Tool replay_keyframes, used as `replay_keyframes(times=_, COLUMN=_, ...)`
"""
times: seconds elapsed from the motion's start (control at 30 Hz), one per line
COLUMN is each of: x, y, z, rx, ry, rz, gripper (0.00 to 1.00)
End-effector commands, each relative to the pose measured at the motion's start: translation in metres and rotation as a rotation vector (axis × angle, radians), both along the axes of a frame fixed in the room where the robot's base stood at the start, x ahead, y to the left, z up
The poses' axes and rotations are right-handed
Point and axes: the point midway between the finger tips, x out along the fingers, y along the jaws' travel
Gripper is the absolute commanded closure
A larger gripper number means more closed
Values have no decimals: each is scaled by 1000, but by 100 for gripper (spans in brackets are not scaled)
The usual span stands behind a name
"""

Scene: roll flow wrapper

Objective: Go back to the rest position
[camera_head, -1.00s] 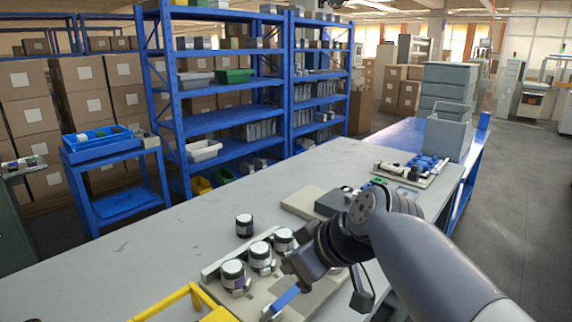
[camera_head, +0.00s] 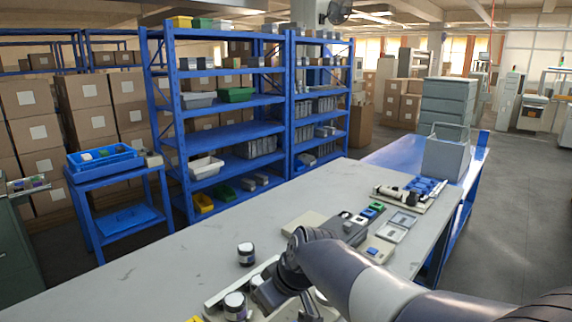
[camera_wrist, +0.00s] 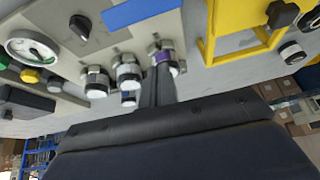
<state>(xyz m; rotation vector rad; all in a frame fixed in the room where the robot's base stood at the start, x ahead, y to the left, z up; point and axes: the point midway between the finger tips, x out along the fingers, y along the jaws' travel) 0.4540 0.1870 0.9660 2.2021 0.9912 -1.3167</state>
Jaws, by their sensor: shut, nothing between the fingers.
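My gripper (camera_wrist: 158,92) shows in the wrist view as two dark fingers close together, with nothing held between them. Its tips are near a fitting with a purple band (camera_wrist: 163,58) on the panel; I cannot tell whether they touch. In the head view my wrist hangs over the bench (camera_head: 130,282) at the lower middle, and the fingertips are hard to make out there. A dark jar with a white lid (camera_head: 246,254) stands on the bench left of my wrist. Another white-lidded jar (camera_head: 235,306) stands on the fixture close beside it.
The wrist view shows a gauge (camera_wrist: 32,48), a blue bar (camera_wrist: 140,14) and a yellow frame (camera_wrist: 243,30). Blue shelving (camera_head: 225,148) stands behind the bench. The bench's left part is clear.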

Motion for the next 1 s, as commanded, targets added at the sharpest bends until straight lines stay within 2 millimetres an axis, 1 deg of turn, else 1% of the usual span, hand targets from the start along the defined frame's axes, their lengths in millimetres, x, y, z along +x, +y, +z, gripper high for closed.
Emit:
replay_keyframes(times=0.03, x=1, y=2, z=4, rx=-12, ry=13, rz=2, gripper=100)
replay_keyframes(times=0.07, x=2, y=3, z=3, rx=-19, ry=19, rz=3, gripper=100)
replay_keyframes(times=1.0, x=13, y=27, z=-15, rx=-271, ry=209, rz=20, gripper=100)
